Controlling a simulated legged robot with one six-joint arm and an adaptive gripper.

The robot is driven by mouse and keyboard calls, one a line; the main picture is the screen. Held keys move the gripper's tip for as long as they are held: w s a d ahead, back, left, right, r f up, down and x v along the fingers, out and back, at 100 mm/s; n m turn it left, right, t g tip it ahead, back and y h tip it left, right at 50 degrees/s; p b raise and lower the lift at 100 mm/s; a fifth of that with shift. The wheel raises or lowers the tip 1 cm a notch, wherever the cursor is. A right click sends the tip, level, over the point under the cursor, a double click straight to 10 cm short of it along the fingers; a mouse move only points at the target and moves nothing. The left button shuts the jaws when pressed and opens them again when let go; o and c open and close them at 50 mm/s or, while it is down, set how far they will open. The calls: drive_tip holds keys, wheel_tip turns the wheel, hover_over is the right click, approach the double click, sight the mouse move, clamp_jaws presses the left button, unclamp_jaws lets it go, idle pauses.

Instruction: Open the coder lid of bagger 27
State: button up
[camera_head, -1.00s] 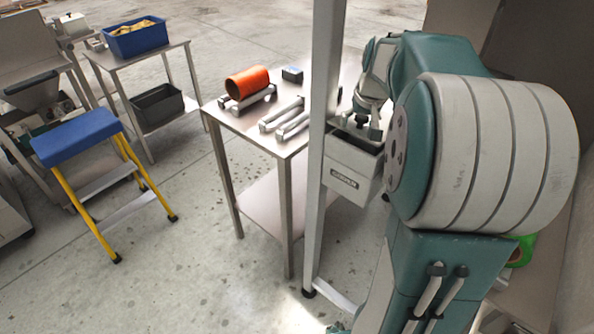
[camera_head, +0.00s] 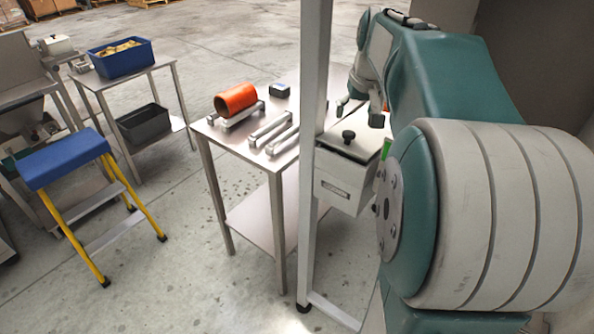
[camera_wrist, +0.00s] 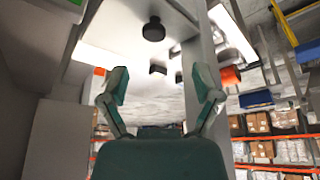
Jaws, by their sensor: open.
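The coder box of the bagger (camera_head: 338,190) is a grey housing with a small dark label, fixed beside a grey upright post. Its pale lid (camera_head: 365,147) carries a black knob (camera_head: 348,135) and looks down on the box; whether it is slightly raised I cannot tell. In the wrist view the knob (camera_wrist: 153,30) stands out from the lid, beyond and above the fingertips. My gripper (camera_head: 360,105) is just above and behind the knob, apart from it. Its two fingers (camera_wrist: 162,88) are spread and empty. The label is too small to read.
A steel table (camera_head: 230,138) left of the post holds an orange roll (camera_head: 236,100), metal bars and a small dark block (camera_head: 280,91). A blue-topped step stool (camera_head: 65,158) and a table with a blue crate (camera_head: 122,60) stand further left. The floor between is clear.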

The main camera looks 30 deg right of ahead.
drive_tip(key=s+a+f+n, duration=0.1)
drive_tip(key=s+a, duration=0.1)
drive_tip(key=a, duration=0.4)
drive_tip(key=s+a, duration=0.3)
drive_tip(key=a, duration=0.3)
drive_tip(key=s+a+f+n+t, duration=0.1)
drive_tip(key=s+a, duration=0.2)
drive_tip(key=a, duration=0.3)
drive_tip(key=shift+f+n+y, duration=0.3)
drive_tip(key=shift+y, duration=0.1)
drive_tip(key=shift+s+a, duration=0.1)
